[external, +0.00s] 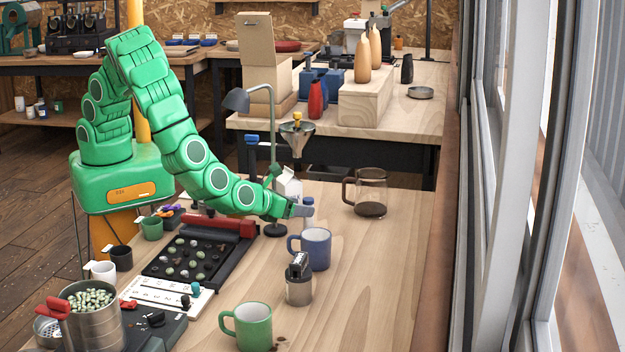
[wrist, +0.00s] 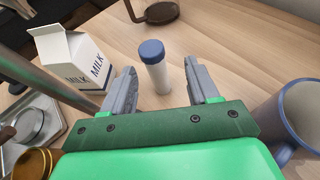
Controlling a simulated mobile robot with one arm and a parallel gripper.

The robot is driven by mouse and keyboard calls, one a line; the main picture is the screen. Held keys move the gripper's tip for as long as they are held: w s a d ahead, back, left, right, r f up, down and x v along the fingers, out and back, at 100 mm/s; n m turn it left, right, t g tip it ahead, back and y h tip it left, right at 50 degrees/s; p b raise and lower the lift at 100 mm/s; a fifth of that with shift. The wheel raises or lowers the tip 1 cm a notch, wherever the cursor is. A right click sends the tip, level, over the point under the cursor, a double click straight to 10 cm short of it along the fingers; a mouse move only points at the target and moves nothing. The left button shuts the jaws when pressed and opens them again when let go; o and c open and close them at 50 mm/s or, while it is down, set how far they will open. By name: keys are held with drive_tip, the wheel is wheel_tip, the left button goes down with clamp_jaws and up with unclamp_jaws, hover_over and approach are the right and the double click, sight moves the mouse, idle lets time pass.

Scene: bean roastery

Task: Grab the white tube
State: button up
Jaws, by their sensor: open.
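The white tube (wrist: 159,75) stands upright on the table in the wrist view and has a blue cap. In the external view the tube (external: 308,213) shows only in part, behind my gripper's end and the blue mug. My gripper (wrist: 162,82) is open, with one grey finger on each side of the tube in the wrist view. A gap shows between the tube and each finger, and nothing is held. In the external view my gripper (external: 302,210) is low over the table, pointing right.
A milk carton (wrist: 72,62) stands left of the tube, beside a lamp pole. A blue mug (external: 316,249) is close on the near side. A glass carafe (external: 371,192) stands farther back right. A grinder (external: 299,284) and green mug (external: 252,327) are nearer. The table's right part is clear.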

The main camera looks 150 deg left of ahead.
sight(308, 222)
drive_tip(key=shift+s+x, duration=0.15)
drive_tip(key=shift+x, duration=1.5)
drive_tip(key=shift+s+x, duration=0.2)
drive_tip(key=shift+x, duration=1.45)
drive_tip(key=shift+f, duration=0.1)
drive_tip(key=c, duration=1)
drive_tip(key=shift+c, duration=0.2)
